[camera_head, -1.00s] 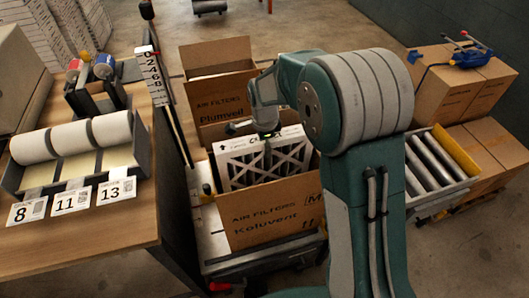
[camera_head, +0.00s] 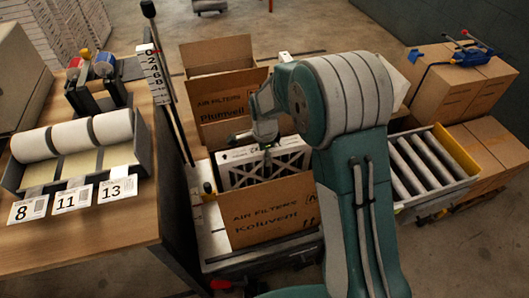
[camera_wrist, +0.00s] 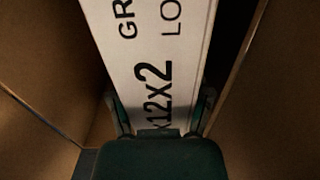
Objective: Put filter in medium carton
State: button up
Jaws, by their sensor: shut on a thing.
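The filter (camera_head: 240,175) is a white-framed panel with a dark lattice, standing on edge in the mouth of the open carton (camera_head: 262,222) marked "AIR FILTERS Koluvent". Its lower part is hidden behind the carton's front wall. In the wrist view the filter's white printed edge (camera_wrist: 158,55) runs between brown carton walls (camera_wrist: 50,80). My gripper (camera_head: 265,146) is shut on the filter's top edge; its fingers (camera_wrist: 160,115) flank that edge in the wrist view. The filter's bottom and the carton's floor are hidden. My arm covers the carton's right side.
A carton marked "AIR FILTERS" (camera_head: 222,97) stands open behind. A table (camera_head: 90,240) at left holds label rolls (camera_head: 75,138) and cards 8, 11 and 13. A ruler post (camera_head: 160,75) stands near the carton. A roller conveyor (camera_head: 420,160) and closed boxes (camera_head: 455,85) are at right.

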jog(key=o, duration=1.4)
jog(key=shift+c, duration=0.2)
jog(key=shift+r, duration=0.15)
notch_tip(320, 180, up, 13)
jog(key=shift+r, duration=0.1)
jog(key=s+d+r+n+t, duration=0.3)
jog(key=s+d+r+n, duration=0.4)
jog(key=s+d+r, duration=0.35)
jog(key=s+d+n+t, duration=0.2)
jog(key=s+d+n, duration=0.2)
jog(key=s, duration=1.1)
jog(key=n, duration=0.3)
jog(key=shift+r+n+t, duration=0.3)
jog(key=shift+n, duration=0.1)
